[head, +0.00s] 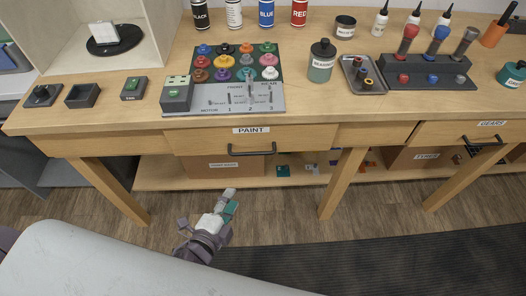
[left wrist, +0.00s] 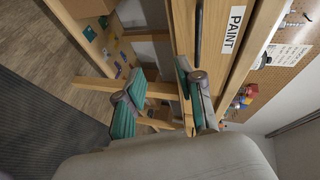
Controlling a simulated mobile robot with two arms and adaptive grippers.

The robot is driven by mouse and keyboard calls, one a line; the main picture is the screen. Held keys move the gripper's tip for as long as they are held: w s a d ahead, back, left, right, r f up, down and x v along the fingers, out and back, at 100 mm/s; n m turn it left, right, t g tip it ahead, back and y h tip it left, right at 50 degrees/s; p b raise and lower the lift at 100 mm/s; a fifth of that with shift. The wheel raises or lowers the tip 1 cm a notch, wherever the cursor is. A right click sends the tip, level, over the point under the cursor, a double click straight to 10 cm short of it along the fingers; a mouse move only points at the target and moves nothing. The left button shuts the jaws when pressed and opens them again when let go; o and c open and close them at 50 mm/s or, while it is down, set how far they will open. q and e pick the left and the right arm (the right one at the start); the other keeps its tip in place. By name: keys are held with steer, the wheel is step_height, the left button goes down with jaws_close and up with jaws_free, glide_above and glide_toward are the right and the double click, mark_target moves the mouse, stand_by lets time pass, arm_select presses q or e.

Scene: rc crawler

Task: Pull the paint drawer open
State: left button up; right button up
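The paint drawer (head: 310,138) is in the front of the wooden bench, under a white PAINT label (head: 251,130), and looks closed. Its dark bar handle (head: 253,152) sticks out from the front. In the left wrist view the handle (left wrist: 199,32) runs down beside the PAINT label (left wrist: 233,27). My left gripper (head: 231,200) is below and in front of the handle, apart from it in the head view. In the left wrist view its teal-padded fingers (left wrist: 164,68) are spread with nothing between them. My right gripper is not in view.
The gears drawer (head: 455,136) with a similar handle is at the right. Bench legs (head: 343,183) and a lower shelf with boxes (head: 222,167) lie below. Paint pots (head: 238,66), bottles and a tool rack (head: 425,72) stand on top. The floor in front is clear.

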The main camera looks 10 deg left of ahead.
arm_select(q)
steer(key=m+t, duration=0.1)
glide_toward(251, 154)
steer(key=s, duration=0.3)
steer(key=p+x, duration=0.1)
steer(key=x, duration=1.2)
steer(key=shift+w+a+r, duration=0.15)
steer(key=shift+w, duration=0.1)
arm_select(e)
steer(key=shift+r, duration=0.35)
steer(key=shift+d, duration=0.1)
arm_select(q)
jaws_close()
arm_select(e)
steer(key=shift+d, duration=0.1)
